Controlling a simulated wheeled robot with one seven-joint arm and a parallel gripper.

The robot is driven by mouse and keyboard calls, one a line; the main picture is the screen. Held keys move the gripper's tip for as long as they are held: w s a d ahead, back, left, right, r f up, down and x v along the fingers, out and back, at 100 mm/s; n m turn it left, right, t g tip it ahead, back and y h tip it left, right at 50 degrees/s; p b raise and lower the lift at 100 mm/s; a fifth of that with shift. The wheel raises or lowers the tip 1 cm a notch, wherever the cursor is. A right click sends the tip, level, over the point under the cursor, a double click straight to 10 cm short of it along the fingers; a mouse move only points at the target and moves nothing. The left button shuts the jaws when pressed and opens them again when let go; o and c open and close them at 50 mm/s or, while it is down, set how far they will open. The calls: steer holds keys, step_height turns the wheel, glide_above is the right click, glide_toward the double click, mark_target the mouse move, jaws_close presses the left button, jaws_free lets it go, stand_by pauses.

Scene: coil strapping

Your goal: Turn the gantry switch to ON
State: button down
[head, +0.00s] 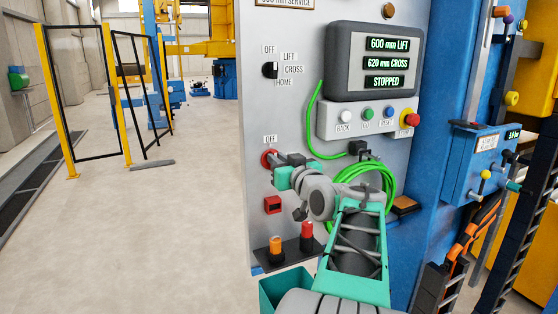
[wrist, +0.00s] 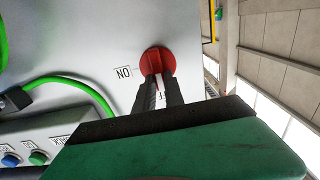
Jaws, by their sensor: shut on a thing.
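The red gantry switch (head: 266,159) sits low on the left side of the grey panel, with an OFF label (head: 270,139) above it. In the wrist view the red switch (wrist: 152,56) has an upside-down ON label (wrist: 123,72) at its left, and another label is partly hidden by the fingers. My gripper (head: 280,160) is at the panel and shut on the switch's handle. In the wrist view its two dark fingers (wrist: 160,82) straddle the red ridge, which runs roughly up and down. The fingers hide part of the handle.
A black selector (head: 270,70) is higher on the panel. The display (head: 386,63) reads STOPPED, above a button box (head: 350,118). A coiled green cable (head: 385,178) hangs just right of my gripper. Orange and red posts (head: 276,247) stand below.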

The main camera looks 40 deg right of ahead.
stand_by(0.6)
steer(key=shift+m, duration=0.4)
steer(key=shift+s+d+f+m+p, duration=0.1)
steer(key=shift+d+f+m+p, duration=0.2)
steer(key=shift+m, duration=2.55)
steer(key=shift+s+d+f+m+p, duration=0.1)
steer(key=shift+d+f+m+p, duration=0.15)
steer(key=shift+m, duration=2.65)
steer(key=shift+d+f+m+p, duration=0.2)
steer(key=shift+m+p, duration=0.15)
steer(key=shift+m, duration=2.5)
